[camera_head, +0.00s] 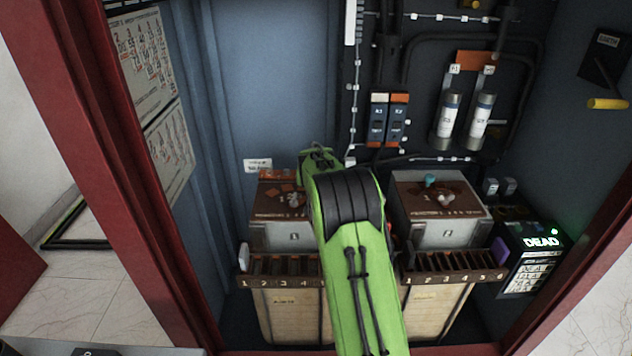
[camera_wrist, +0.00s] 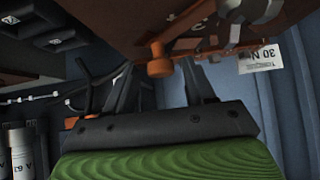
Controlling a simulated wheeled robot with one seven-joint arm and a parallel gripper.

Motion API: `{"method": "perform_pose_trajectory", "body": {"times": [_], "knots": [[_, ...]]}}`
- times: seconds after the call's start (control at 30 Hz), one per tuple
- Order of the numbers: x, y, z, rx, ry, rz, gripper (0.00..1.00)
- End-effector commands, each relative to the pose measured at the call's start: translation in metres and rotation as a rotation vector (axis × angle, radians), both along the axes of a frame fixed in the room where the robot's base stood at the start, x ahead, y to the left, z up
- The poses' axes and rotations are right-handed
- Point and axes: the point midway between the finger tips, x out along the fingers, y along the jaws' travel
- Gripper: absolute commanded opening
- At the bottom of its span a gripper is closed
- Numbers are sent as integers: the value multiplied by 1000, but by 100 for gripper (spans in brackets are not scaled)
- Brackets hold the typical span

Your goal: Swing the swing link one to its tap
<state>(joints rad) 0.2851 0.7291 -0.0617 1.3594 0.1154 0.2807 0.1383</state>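My gripper (camera_wrist: 160,76) shows in the wrist view with its two dark fingers apart. A copper-coloured knob (camera_wrist: 159,61) on a copper bar (camera_wrist: 190,49) lies in line with the gap between the fingertips; I cannot tell whether they touch it. The bar looks like a swing link, but no number on it is readable. In the head view my green arm reaches the left transformer unit (camera_head: 290,236), hiding its right part and the fingertips. Orange-brown pieces (camera_head: 276,174) show on its top. Its tap rack (camera_head: 262,281) has slots numbered from 1, the higher ones hidden.
A second transformer unit (camera_head: 445,234) with a numbered rack stands to the right. A box reading DEAD (camera_head: 532,258) is beside it. Fuse cylinders (camera_head: 480,120) and switches (camera_head: 377,119) are on the back wall. Red cabinet posts (camera_head: 105,160) bound the opening.

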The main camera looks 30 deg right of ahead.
Motion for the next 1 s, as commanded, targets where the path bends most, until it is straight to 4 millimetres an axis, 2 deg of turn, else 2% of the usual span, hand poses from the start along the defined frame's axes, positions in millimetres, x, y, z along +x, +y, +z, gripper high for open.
{"method": "perform_pose_trajectory", "body": {"times": [0.17, 0.27, 0.6, 0.73, 1.0], "knots": [[-2, 2, 3, 0, 0, 1, 54], [-11, 8, 15, 0, -1, 2, 54], [-69, 41, 84, 0, -3, 3, 54], [-86, 51, 102, 0, -2, 1, 54], [-96, 57, 111, 0, 0, 0, 54]]}}
